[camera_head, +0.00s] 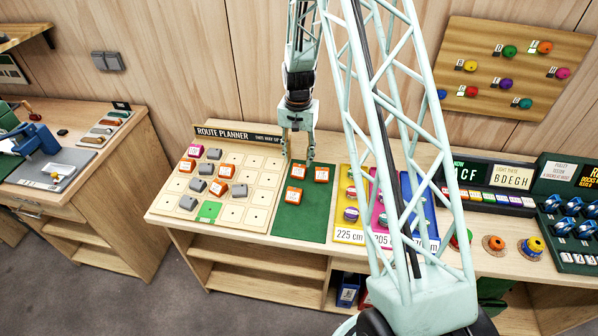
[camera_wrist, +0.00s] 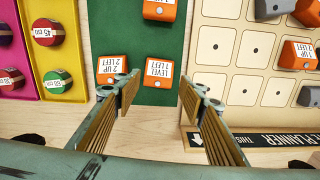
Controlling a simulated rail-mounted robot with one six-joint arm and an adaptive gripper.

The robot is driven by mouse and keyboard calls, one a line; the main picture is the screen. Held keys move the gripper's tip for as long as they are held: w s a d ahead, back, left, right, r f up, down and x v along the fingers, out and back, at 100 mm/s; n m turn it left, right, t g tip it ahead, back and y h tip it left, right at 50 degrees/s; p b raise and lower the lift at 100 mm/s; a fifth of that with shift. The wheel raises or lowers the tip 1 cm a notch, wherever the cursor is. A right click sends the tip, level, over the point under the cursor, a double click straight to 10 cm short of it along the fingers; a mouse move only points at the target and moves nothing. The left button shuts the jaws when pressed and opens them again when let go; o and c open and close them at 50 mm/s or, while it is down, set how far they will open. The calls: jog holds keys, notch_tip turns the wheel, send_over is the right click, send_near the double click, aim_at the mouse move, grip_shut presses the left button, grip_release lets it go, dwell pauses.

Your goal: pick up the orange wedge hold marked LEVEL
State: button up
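The orange wedge hold marked LEVEL, 1 LEFT (camera_wrist: 160,71) lies on the green mat (camera_wrist: 150,42), near the mat's edge. In the head view it appears to be the back left orange hold (camera_head: 298,171). My gripper (camera_wrist: 158,92) is open and empty, its fingers spread to either side of the line to this hold. In the head view my gripper (camera_head: 298,156) hangs just behind the hold, near the wall side. The hold is not between the pads; whether the fingertips clear its top is unclear.
Another orange hold, marked 2 UP 2 LEFT (camera_wrist: 112,68), sits close beside it, near one fingertip. A third orange hold (camera_head: 293,195) lies nearer the table front. The route planner board (camera_head: 232,212) with grey and orange pieces is left; yellow panel (camera_head: 348,232) is right.

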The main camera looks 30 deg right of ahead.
aim_at(299, 167)
jog(key=shift+f, duration=0.35)
jog(key=shift+d+f, duration=0.15)
jog(key=shift+f, duration=2.3)
jog(key=shift+s, duration=0.1)
jog(key=c, duration=0.6)
jog(key=shift+r, duration=0.2)
jog(key=shift+c, duration=0.2)
jog(key=shift+r, duration=4.8)
